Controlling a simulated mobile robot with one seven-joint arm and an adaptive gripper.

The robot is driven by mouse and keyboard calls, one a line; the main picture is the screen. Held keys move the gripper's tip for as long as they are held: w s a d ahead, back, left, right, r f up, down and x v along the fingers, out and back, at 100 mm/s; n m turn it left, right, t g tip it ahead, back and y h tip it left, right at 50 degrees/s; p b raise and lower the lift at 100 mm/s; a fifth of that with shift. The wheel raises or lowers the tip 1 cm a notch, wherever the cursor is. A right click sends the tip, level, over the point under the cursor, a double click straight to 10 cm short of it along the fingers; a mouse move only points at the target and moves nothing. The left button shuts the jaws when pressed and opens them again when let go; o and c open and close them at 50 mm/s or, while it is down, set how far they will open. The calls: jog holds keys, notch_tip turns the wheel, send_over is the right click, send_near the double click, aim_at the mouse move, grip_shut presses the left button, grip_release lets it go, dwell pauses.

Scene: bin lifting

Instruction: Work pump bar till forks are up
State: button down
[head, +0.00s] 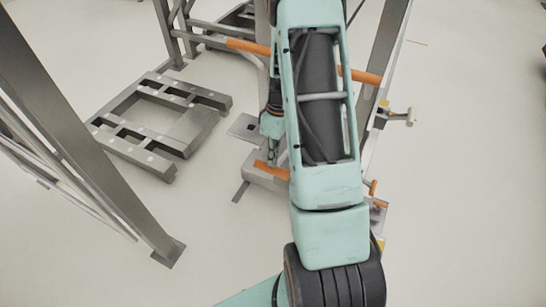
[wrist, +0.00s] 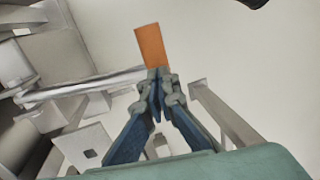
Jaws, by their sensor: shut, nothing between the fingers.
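The orange end of what looks like the pump bar (head: 270,170) sits low by the lifter's base in the head view. In the wrist view the orange end (wrist: 150,42) lies just beyond my fingertips. My gripper (head: 272,158) points down at it, partly hidden behind my arm. In the wrist view my gripper (wrist: 158,80) has its fingers together and empty; whether the tips touch the orange piece I cannot tell. A low grey slatted frame (head: 188,145), perhaps the forks, lies flat at floor level on the left. My arm hides much of the lifter.
An orange crossbar shows on both sides of my arm, left part (head: 248,46) and right part (head: 362,77). Steel posts (head: 90,150) stand at the left. A small pale-ended handle (head: 402,117) sticks out at the right. Floor at the far right is clear.

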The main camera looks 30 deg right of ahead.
jog(key=shift+f, duration=0.15)
jog(key=s+a+f+t+h+b, duration=0.1)
jog(key=f+b, duration=0.5)
jog(key=f, duration=0.1)
jog(key=s+a+f+h+b, duration=0.1)
jog(key=s+a+f+b, duration=0.1)
jog(key=f+b, duration=0.4)
notch_tip(320, 180, down, 2)
jog(key=shift+a+f+t, duration=0.15)
jog(key=shift+f+t, duration=0.05)
jog(key=shift+t, duration=0.2)
jog(key=shift+a, duration=0.1)
notch_tip(320, 180, up, 14)
jog(key=s+a+p, duration=0.1)
jog(key=a+p, duration=0.1)
jog(key=p, duration=0.3)
jog(key=shift+s+a+r+h+p, duration=0.25)
jog(key=shift+s+h+p, duration=0.05)
jog(key=shift+s+p, duration=0.1)
